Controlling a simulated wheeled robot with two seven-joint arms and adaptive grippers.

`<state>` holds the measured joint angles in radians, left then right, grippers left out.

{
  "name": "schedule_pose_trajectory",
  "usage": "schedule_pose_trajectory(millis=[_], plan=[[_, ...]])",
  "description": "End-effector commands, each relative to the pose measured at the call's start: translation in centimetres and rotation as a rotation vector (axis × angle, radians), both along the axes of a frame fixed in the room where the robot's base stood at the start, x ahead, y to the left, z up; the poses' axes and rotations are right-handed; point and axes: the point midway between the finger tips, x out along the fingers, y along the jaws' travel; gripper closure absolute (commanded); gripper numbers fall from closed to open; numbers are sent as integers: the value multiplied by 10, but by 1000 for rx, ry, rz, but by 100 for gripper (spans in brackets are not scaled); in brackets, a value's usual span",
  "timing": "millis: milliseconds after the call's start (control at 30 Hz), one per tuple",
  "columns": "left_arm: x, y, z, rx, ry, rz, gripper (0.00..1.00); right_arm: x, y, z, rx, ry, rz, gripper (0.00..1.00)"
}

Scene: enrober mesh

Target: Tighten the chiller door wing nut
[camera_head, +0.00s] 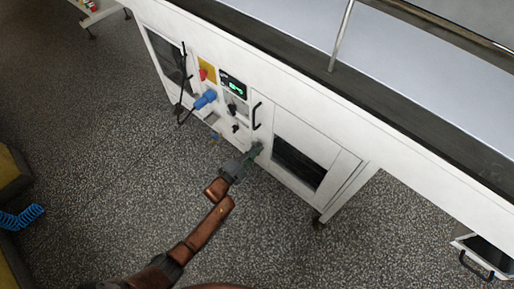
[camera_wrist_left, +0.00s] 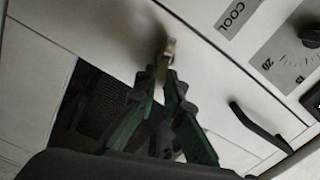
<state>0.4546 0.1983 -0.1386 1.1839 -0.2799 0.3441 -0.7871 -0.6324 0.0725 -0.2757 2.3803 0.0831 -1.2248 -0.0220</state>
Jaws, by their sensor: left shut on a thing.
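My left gripper (camera_head: 256,149) reaches the white front of the machine beside the door panel with the dark mesh opening (camera_head: 299,163). In the left wrist view its green fingers (camera_wrist_left: 167,82) are closed together on a small brassy wing nut (camera_wrist_left: 170,46), which stands out from the white panel. The fingertips cover the nut's lower part. In the head view the nut is too small and covered to make out. The panel's dark opening also shows in the wrist view (camera_wrist_left: 90,112). My right gripper is not in view.
A black handle (camera_head: 257,116) is just above the gripper; it also shows in the wrist view (camera_wrist_left: 260,128), near a dial (camera_wrist_left: 311,37) and a COOL label (camera_wrist_left: 236,14). A red knob (camera_head: 203,74), blue plug (camera_head: 205,100) and green display (camera_head: 235,87) are up left.

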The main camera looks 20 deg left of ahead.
Motion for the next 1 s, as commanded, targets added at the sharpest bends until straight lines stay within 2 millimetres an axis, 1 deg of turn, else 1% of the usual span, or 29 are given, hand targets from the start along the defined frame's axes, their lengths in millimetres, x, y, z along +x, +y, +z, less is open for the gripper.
schedule_pose_trajectory(millis=[33, 100, 400, 633, 1000], plan=[[-1, -1, -4, 36, -10, 0, 100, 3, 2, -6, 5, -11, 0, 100], [-1, -1, -5, 88, -28, 0, 100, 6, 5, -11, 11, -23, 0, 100], [-1, -2, -8, 251, -88, -1, 100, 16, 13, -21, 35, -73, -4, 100], [-1, -2, -9, 308, -109, -1, 100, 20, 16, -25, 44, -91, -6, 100], [-1, -2, -8, 322, -114, -1, 100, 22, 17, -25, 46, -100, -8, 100]])
